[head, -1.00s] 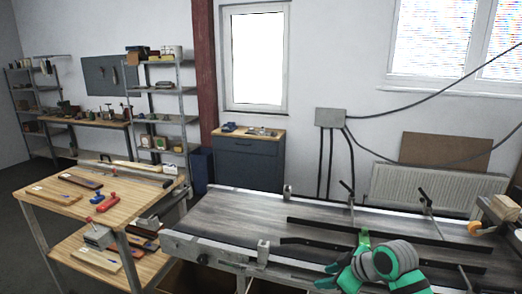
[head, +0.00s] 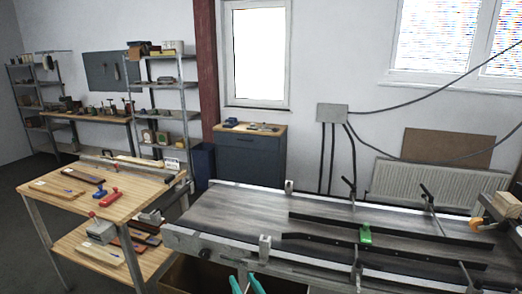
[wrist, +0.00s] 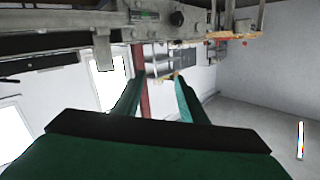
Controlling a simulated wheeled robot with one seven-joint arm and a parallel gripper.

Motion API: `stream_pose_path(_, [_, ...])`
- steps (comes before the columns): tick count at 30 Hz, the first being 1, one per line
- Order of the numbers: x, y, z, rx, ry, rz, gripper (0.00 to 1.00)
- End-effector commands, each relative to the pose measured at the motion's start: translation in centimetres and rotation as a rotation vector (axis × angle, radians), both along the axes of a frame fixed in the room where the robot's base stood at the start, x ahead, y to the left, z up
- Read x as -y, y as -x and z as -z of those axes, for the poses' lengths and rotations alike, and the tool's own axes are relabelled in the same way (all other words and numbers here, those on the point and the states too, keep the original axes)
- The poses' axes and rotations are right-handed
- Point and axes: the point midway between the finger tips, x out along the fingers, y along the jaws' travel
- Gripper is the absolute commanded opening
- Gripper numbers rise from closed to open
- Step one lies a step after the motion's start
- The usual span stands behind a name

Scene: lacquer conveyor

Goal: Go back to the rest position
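My gripper (head: 246,284) shows only as two teal fingertips at the bottom edge of the head view, in front of the conveyor's near side. In the wrist view its two green fingers (wrist: 157,95) stand apart with nothing between them, so it is open and empty. A small bright green object (head: 366,235) sits on the grey conveyor belt (head: 235,212), by the black guide rails. The rest of my arm is out of the head view.
A wooden workbench (head: 75,205) with red and blue tools stands at the left. Black guide rails (head: 400,232) and clamp posts line the conveyor. A grey cabinet (head: 250,160) and a radiator (head: 430,185) stand behind. The belt's left part is clear.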

Motion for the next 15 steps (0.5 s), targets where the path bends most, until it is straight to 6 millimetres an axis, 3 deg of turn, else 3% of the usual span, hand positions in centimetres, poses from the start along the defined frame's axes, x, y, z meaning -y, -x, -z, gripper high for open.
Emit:
stream_pose_path(6, [-1.8, 4.5, 3.7, -0.016, -0.112, 0.119, 0.38])
stream_pose_path(15, [-2.2, 12.8, 8.9, -0.059, -0.179, 0.284, 0.38])
